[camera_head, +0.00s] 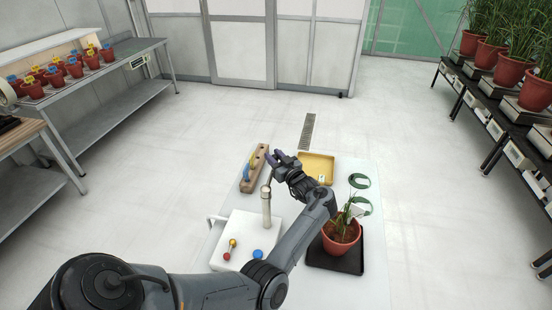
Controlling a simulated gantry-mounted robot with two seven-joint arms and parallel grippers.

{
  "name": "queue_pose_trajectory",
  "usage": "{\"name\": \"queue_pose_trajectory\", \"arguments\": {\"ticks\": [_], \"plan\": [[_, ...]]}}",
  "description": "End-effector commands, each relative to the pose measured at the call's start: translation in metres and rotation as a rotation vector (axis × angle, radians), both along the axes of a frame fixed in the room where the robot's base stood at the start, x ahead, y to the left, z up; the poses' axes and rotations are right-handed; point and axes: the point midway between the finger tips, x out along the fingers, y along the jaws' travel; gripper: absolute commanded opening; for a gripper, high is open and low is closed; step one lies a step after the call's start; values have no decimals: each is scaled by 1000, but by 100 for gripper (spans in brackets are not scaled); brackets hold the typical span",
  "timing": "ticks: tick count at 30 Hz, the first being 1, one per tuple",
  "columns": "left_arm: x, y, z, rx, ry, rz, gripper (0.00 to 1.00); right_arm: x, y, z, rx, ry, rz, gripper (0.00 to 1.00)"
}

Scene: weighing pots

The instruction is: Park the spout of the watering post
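The watering post (266,210) is a pale upright tube standing on a white box (285,228) with red, yellow and blue knobs, in the lower middle of the head view. Its spout is hard to make out; a thin dark line near the post top runs up toward my gripper. My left gripper (280,159) is dark, just beyond and above the post top. Its fingers are small in view, and I cannot tell whether they hold anything. My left forearm passes to the right of the post and hides part of the box and table. My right gripper is not in view.
A potted plant (341,238) stands on a black tray (337,262) right of my forearm. Shelves with pots stand left and right.

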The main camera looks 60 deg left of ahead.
Motion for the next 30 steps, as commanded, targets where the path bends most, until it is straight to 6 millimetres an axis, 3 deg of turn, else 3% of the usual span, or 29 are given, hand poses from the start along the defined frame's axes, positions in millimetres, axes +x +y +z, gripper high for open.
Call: {"name": "queue_pose_trajectory", "arguments": {"ticks": [1,3,16,30], "plan": [[-1,2,9,14,-10,7,38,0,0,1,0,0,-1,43],[-1,2,8,12,-8,6,48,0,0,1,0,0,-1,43],[1,-7,2,4,-3,0,48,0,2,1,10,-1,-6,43],[7,-81,3,4,-5,2,48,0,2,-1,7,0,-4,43]]}}
